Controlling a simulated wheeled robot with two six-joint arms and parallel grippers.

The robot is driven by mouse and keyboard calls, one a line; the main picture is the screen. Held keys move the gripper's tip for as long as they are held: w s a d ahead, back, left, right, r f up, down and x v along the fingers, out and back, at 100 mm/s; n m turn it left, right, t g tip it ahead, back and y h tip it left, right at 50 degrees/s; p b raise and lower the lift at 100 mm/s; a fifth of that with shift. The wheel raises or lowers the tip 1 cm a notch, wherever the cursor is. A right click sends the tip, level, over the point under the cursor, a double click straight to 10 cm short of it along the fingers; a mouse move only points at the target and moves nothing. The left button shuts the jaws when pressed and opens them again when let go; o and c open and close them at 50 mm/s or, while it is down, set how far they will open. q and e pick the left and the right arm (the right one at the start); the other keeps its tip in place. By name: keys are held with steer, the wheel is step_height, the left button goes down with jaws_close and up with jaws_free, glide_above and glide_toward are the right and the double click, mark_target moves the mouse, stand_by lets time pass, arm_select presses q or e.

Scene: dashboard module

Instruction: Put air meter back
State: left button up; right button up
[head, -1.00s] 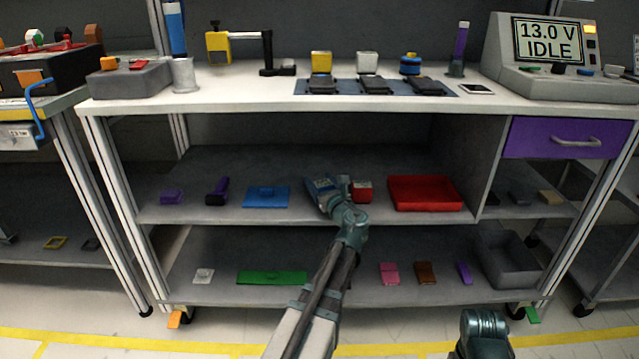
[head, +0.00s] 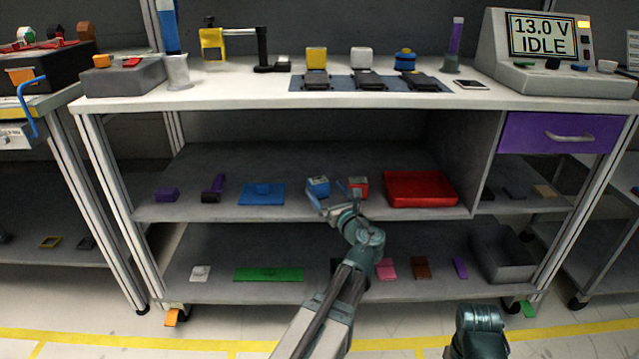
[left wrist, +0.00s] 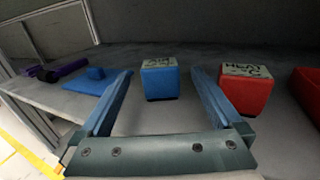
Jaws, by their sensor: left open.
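The air meter appears to be the blue box (head: 318,187) with a pale label on top, standing on the upper shelf. In the left wrist view the blue box (left wrist: 160,78) stands upright between and beyond the fingertips, apart from them. Its label is too small to read surely. My left gripper (head: 335,199) is open and empty, just in front of the blue box and a red box (head: 358,187). In the left wrist view the red box (left wrist: 246,90), labelled HEAT, is right of the right finger. A part of my right arm shows at the bottom right; its jaws cannot be made out.
A red tray (head: 420,202) lies right of the boxes on the upper shelf (head: 300,212); a blue lidded piece (head: 262,195) lies to the left. The lower shelf holds a green plate (head: 268,275) and a grey bin (head: 503,266). The tabletop (head: 240,92) is above.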

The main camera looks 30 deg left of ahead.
arm_select(q)
steer(key=shift+v, duration=1.85)
steer(key=s+d+f+n+g+h+p, duration=0.35)
steer(key=s+d+n, duration=0.3)
steer(key=d, duration=0.35)
steer(key=s+d+f+n+g+h+p, duration=0.3)
steer(key=s+d+n+g+h+p, duration=0.15)
steer(key=s+d+n, duration=0.35)
steer(key=s+d+f+n+g+h+p, duration=0.35)
steer(key=s+d+n+h, duration=0.2)
steer(key=d, duration=0.55)
step_height(320, 180, up, 38)
steer(key=n+p, duration=0.1)
steer(key=p, duration=3.7)
steer(key=shift+w+d+t, duration=0.15)
steer(key=shift+w+t, duration=0.05)
steer(key=shift+t, duration=0.15)
